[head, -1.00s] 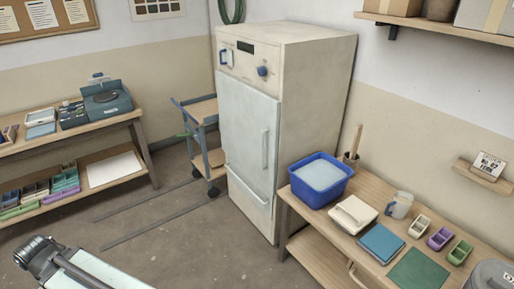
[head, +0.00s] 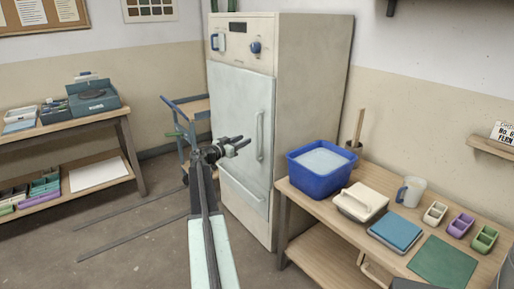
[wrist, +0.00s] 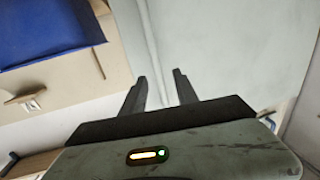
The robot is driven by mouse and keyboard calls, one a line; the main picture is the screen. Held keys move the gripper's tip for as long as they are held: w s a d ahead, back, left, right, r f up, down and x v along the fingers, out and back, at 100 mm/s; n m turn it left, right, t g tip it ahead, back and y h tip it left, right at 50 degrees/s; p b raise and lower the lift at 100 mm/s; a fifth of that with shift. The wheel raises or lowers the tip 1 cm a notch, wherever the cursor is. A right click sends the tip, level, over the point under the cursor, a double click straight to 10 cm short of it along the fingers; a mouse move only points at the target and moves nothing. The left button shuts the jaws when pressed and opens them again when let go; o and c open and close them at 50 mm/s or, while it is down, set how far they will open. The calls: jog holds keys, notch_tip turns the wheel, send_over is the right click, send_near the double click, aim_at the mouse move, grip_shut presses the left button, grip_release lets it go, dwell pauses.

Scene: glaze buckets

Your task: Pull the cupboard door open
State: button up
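The cupboard (head: 310,110) is a tall cream cabinet with a pale blue-grey front door (head: 232,105). The door looks shut. A long upright handle (head: 260,135) runs down the door's right side, and a slanting bar handle (head: 241,190) sits on a lower panel. My gripper (head: 243,144) is raised in front of the door, to the left of the upright handle in the head view. A pale panel (wrist: 215,40) with an upright strip fills the view beyond the fingers.
A wooden bench (head: 330,198) with a blue tub (head: 322,188), a cream lidded box (head: 362,200) and small trays stands right of the cupboard. A blue trolley (head: 196,112) stands to its left. Another bench (head: 125,125) is at the far left.

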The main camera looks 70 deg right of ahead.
aim_at(256, 134)
jog(key=x, duration=0.9)
jog(key=shift+s+r, duration=0.35)
jog(key=shift+r, duration=0.05)
grip_shut()
jog(key=shift+s+a+f, duration=0.1)
jog(key=shift+s, duration=0.05)
dwell(0.7)
